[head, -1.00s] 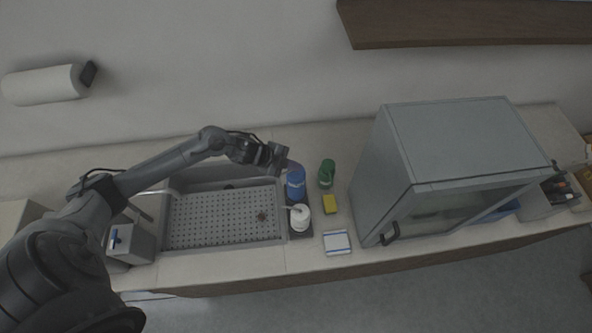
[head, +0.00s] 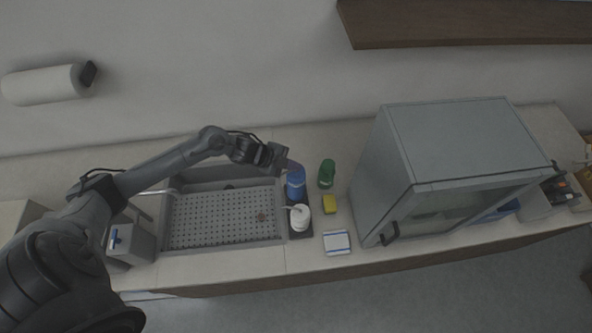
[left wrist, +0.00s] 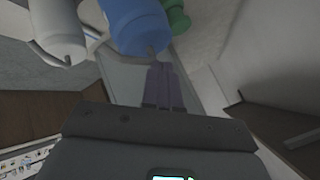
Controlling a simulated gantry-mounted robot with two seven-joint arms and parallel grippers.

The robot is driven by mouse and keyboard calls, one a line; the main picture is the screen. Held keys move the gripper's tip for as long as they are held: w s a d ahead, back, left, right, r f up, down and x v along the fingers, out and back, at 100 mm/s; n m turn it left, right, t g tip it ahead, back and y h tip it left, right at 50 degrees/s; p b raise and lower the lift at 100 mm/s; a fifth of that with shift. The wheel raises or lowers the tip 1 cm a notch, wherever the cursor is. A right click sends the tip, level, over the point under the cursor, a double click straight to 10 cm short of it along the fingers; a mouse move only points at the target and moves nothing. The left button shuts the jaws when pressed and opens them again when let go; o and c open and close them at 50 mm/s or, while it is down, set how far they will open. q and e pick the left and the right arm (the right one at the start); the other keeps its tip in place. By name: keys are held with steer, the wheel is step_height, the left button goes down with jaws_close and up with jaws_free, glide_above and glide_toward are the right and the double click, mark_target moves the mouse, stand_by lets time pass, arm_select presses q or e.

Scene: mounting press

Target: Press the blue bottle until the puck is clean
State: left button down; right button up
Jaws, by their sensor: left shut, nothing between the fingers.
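The blue bottle (head: 296,188) stands right of the sink, behind a white bottle with a spout (head: 300,217). My left gripper (head: 294,166) is shut and empty at the top of the blue bottle; I cannot tell if it touches it. In the left wrist view, the closed fingers (left wrist: 162,86) point toward the blue bottle (left wrist: 135,22), with the white bottle (left wrist: 57,30) to its left. A small brownish piece, perhaps the puck (head: 262,216), lies on the perforated sink tray (head: 215,222). My right gripper is not in view.
A blue-edged white pad (head: 337,242) lies near the counter's front edge. A large grey cabinet (head: 450,165) blocks the right side. A tap (head: 160,191) is at the sink's left.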

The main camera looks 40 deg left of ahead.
arm_select(q)
steer(key=shift+f, duration=0.25)
steer(key=shift+f, duration=0.2)
steer(key=shift+f+b, duration=0.45)
steer(key=shift+f, duration=0.05)
stand_by(0.6)
steer(key=shift+r, duration=0.2)
steer(key=shift+r+p, duration=0.75)
steer(key=shift+p, duration=0.2)
